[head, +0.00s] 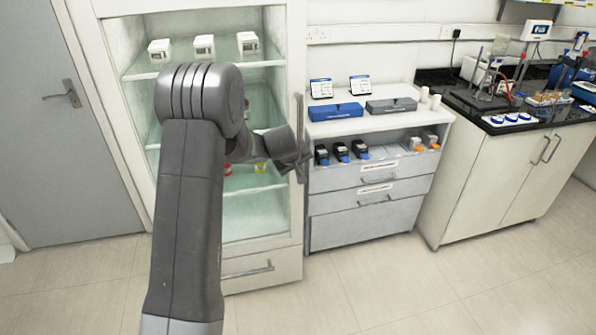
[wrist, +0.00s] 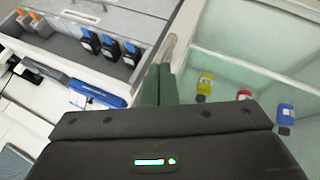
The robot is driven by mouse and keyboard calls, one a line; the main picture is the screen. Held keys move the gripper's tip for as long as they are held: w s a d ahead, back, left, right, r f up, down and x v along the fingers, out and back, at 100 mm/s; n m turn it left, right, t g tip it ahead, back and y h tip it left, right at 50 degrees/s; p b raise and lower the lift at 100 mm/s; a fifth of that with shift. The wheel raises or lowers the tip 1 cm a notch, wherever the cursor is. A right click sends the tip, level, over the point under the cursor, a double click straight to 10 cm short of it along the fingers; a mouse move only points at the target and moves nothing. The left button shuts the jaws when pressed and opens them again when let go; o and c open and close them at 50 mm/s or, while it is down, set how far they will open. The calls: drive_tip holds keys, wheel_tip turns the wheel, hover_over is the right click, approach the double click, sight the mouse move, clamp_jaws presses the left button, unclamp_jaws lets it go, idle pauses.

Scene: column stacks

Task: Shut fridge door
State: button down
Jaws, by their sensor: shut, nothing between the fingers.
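The fridge (head: 296,60) is a tall white cabinet with a glass front at the left of the head view. Its door looks flush or nearly so; I cannot tell whether a small gap is left. A vertical handle (head: 300,125) runs along the door's right edge. My gripper (head: 300,165) is at that edge by the handle's lower end, partly hidden by my wrist. In the wrist view my gripper (wrist: 157,82) shows its fingers together and empty, close to the pale handle (wrist: 172,45). Whether they touch the door is unclear.
Inside the fridge are white boxes (head: 204,45) and small bottles (wrist: 205,84). A drawer cabinet (head: 372,202) with blue and grey cases stands right beside the fridge. A black-topped lab bench (head: 500,180) is farther right. The floor (head: 420,285) in front is clear.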

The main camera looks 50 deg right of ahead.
drive_tip(key=s+a+r, duration=0.1)
drive_tip(key=s+r, duration=0.3)
drive_tip(key=r, duration=0.2)
drive_tip(key=shift+s+a+b, duration=0.3)
drive_tip(key=shift+a+b, duration=0.05)
drive_tip(key=shift+a, duration=0.05)
drive_tip(key=shift+f, duration=0.1)
drive_tip(key=w+d+f+p, duration=0.2)
drive_tip(key=w+d+f, duration=0.3)
drive_tip(key=w+f, duration=0.2)
drive_tip(key=shift+w+f, duration=0.25)
drive_tip(key=shift+f, duration=0.15)
drive_tip(key=shift+a, duration=0.1)
